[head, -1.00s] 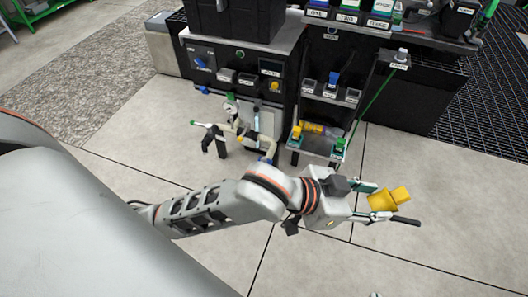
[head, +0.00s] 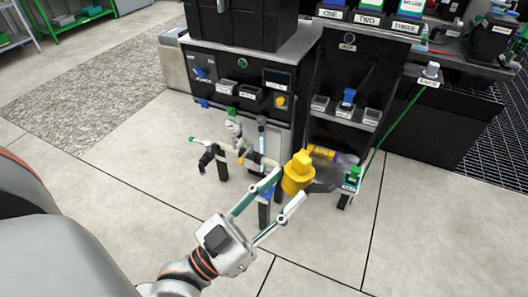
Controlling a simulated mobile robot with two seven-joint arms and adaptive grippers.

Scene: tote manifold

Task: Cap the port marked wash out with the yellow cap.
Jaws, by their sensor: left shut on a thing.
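My left gripper (head: 292,186) is shut on the yellow cap (head: 299,170) and holds it up in front of the equipment. The cap has a wide round body with a narrower knob on top. Behind it and to its left, pale pipework (head: 232,152) with a green-tipped branch and a dark elbow stands low before a black cabinet. I cannot read a wash out label, so I cannot tell which port carries it. The cap and fingers hide part of the area behind them. My right gripper is not in view.
The black cabinet (head: 238,108) has knobs and small labelled boxes on its front. To its right, a shelf (head: 345,113) holds small bins, with a yellow-purple cylinder (head: 322,153) below. A green rod (head: 398,125) slants at the right. The tiled floor in front is clear.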

